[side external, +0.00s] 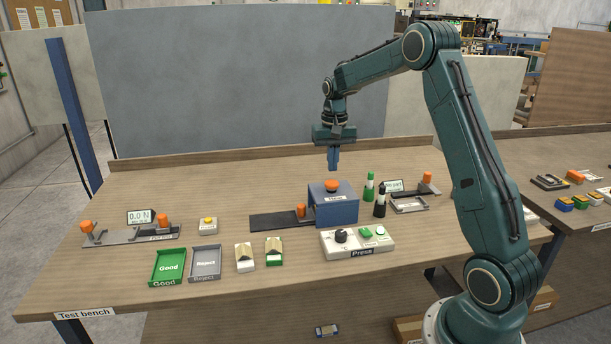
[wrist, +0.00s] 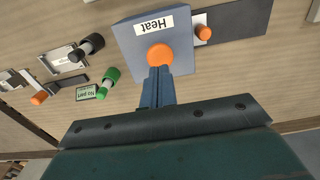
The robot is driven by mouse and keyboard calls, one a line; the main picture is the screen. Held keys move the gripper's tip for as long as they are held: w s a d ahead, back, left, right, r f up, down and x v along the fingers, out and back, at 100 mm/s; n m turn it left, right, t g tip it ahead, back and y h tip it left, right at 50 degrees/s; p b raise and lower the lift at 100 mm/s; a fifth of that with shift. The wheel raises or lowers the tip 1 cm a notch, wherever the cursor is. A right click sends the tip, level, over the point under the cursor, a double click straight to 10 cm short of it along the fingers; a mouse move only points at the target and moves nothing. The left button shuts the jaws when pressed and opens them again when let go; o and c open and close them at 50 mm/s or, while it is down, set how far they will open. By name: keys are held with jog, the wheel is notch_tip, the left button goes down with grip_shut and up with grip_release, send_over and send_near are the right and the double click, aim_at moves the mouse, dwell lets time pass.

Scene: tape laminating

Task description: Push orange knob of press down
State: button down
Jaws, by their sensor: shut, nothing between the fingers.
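The press is a blue box (side external: 340,209) on the bench, with an orange knob (side external: 332,185) on its top. In the wrist view the box (wrist: 125,42) carries a "Heat" label beside the orange knob (wrist: 160,56). My gripper (side external: 334,168) is shut and empty, pointing down just above the knob in the side view. In the wrist view my shut fingertips (wrist: 160,70) overlap the knob's near edge. A small gap shows between fingertips and knob in the side view.
A dark slide plate with an orange knob (side external: 301,211) extends left of the press. Green (side external: 369,186) and black (side external: 380,203) cylinders stand close on its right. A control panel (side external: 357,242) labelled "Press" lies in front. Good (side external: 153,281) and Reject (side external: 190,274) trays sit front left.

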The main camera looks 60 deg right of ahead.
aim_at(331, 182)
jog(key=shift+r, duration=1.4)
jog(key=shift+a, duration=0.1)
jog(key=shift+a+r, duration=0.2)
jog(key=shift+r, duration=0.05)
jog(key=s+a+r+n+t, duration=0.1)
jog(key=s+a+r+n, duration=0.1)
jog(key=s+a+r, duration=0.45)
jog(key=s+a+r+n+t, duration=0.2)
jog(key=s+a+r, duration=0.2)
jog(key=a, duration=0.6)
jog(key=s+a+f+n+t, duration=0.1)
jog(key=s+a+n, duration=0.1)
jog(key=s+a, duration=0.2)
jog(key=s+a+f+n+t, duration=0.1)
jog(key=s+a+n, duration=0.2)
jog(key=s, duration=0.8)
jog(key=shift+a+f+t, duration=0.15)
jog(key=shift+a+t, duration=0.15)
jog(key=shift+a, duration=0.9)
